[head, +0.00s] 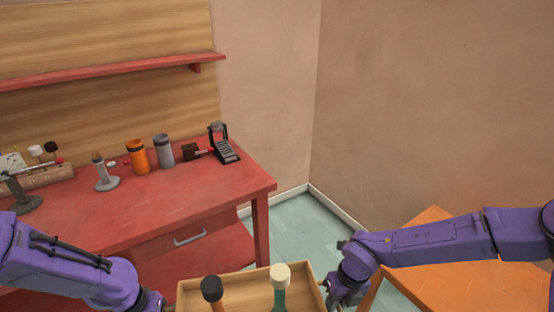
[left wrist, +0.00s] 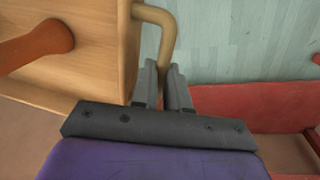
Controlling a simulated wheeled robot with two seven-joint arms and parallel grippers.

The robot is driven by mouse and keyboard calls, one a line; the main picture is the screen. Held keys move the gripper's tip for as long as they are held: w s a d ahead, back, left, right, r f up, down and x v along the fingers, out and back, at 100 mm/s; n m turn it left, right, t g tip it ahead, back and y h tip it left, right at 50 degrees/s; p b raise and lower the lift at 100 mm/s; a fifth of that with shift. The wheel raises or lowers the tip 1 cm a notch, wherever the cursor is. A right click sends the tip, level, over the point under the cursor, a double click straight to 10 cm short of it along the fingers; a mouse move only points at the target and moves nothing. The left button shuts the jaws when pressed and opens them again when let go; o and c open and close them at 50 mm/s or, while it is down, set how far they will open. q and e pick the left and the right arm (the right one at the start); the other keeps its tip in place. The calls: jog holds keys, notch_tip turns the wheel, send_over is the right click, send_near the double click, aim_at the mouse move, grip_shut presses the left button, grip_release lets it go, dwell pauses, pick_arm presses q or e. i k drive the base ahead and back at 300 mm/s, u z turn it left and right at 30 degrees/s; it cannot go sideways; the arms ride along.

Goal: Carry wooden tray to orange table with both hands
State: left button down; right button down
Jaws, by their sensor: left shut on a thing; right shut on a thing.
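The wooden tray (head: 246,297) is at the bottom centre of the head view, in front of me, its near part cut off by the frame. It also shows in the left wrist view (left wrist: 95,75), above floor. My left gripper (left wrist: 164,78) is shut on the tray's rounded handle (left wrist: 166,30). My right gripper (head: 333,296) is at the tray's right end, shut on that side's handle, which is mostly hidden. A dark-headed mallet (head: 212,290) and a cream-headed mallet (head: 280,277) stand up in the tray. The orange table (head: 455,288) is at lower right, partly behind my right arm.
A red workbench (head: 190,205) stands at left, holding an orange cup (head: 138,158), a grey cup (head: 164,152), a black device (head: 222,145) and several small items. A red shelf (head: 110,72) is above it. Bare floor (head: 295,228) lies between bench and orange table.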

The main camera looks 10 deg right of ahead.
aim_at(486, 290)
jog(key=u, duration=0.6)
jog(key=k, duration=0.1)
jog(key=z, duration=2.1)
jog(key=i, duration=1.15)
jog(key=z, duration=0.65)
jog(key=i, duration=0.6)
jog(key=z, duration=0.15)
